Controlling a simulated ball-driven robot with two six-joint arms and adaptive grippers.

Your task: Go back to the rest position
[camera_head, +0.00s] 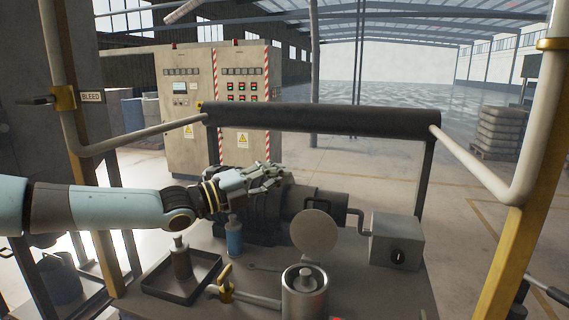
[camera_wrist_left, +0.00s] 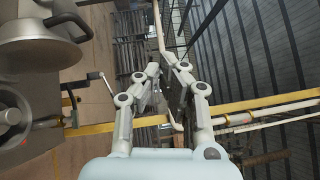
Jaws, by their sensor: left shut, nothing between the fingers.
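My left arm comes in from the left in the head view, over the workbench. My left gripper (camera_head: 268,178) is in front of and above the dark motor-like machine (camera_head: 322,204), with its fingers pointing right. Whether it touches the machine cannot be told. In the left wrist view the gripper (camera_wrist_left: 166,68) has its two fingers drawn close at the tips, with nothing held between them. My right gripper is in neither view.
On the bench (camera_head: 350,283) stand a dark tray (camera_head: 163,292) with a brown bottle (camera_head: 182,262), a blue bottle (camera_head: 234,240), a brass valve (camera_head: 226,290), a metal canister (camera_head: 304,298) and a grey box (camera_head: 397,242). A black padded bar (camera_head: 320,120) crosses behind; yellow posts (camera_head: 515,240) flank the bench.

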